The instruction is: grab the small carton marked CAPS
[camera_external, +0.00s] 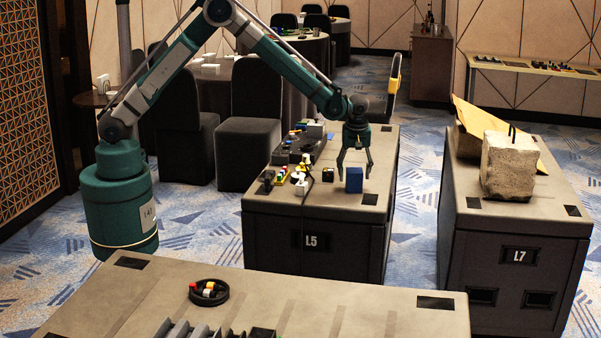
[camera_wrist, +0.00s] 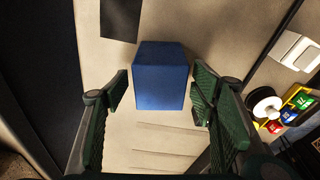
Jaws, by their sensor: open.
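A small blue carton (camera_external: 354,181) stands on the top of the case marked L5 (camera_external: 300,208), near its right front part. No CAPS marking can be read on it in either view. In the wrist view the blue carton (camera_wrist: 160,80) sits between the two green fingers, with a gap on each side. My gripper (camera_external: 354,164) points down over the carton, open and empty. Its fingers look spread to either side of the carton's top; exact height is hard to tell.
Several small coloured items (camera_external: 285,177) and dark devices crowd the left part of the L5 case. In the wrist view a yellow-edged holder (camera_wrist: 292,108) lies to the right. A stone block (camera_external: 508,166) stands on the L7 case. A round black tray (camera_external: 209,293) is in front.

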